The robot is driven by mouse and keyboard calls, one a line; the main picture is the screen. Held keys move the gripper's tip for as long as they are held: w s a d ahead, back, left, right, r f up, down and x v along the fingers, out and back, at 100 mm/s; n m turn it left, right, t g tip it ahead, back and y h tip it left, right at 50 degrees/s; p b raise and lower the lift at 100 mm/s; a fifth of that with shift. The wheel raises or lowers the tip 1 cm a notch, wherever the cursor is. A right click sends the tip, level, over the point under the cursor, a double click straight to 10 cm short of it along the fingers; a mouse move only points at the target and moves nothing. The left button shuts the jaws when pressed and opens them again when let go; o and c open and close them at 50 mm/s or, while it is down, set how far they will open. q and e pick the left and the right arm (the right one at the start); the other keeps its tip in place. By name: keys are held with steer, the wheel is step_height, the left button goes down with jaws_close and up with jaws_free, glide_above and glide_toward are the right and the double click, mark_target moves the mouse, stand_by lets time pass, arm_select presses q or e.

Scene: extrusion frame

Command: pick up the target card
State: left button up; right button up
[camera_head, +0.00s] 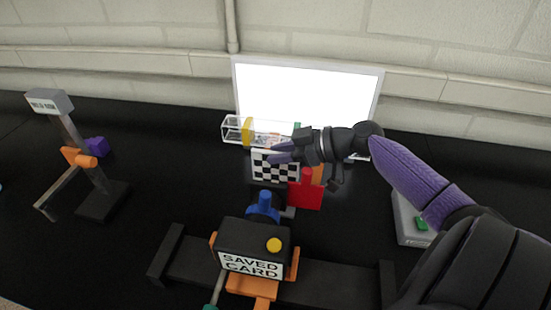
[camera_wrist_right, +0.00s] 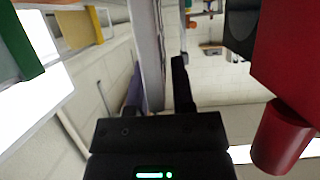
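The black-and-white checkered card (camera_head: 275,167), which looks like the target card, stands upright in front of the bright white panel. My right gripper (camera_head: 278,153) reaches in from the right, with its purple fingertips at the card's upper edge. I cannot tell whether they touch it. In the right wrist view the two fingers (camera_wrist_right: 158,85) stand apart, so the gripper is open. The checkered face is not recognisable in that view. My left gripper is not in view.
A clear tube with a yellow ring (camera_head: 247,131) lies behind the card. A red block (camera_head: 307,191) and a blue knob (camera_head: 263,206) are close in front. A black "SAVED CARD" box (camera_head: 250,248) stands nearer. A post stand (camera_head: 104,200) is left; a grey box (camera_head: 409,228) is right.

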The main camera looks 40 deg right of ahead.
jaws_close()
stand_by(1.1)
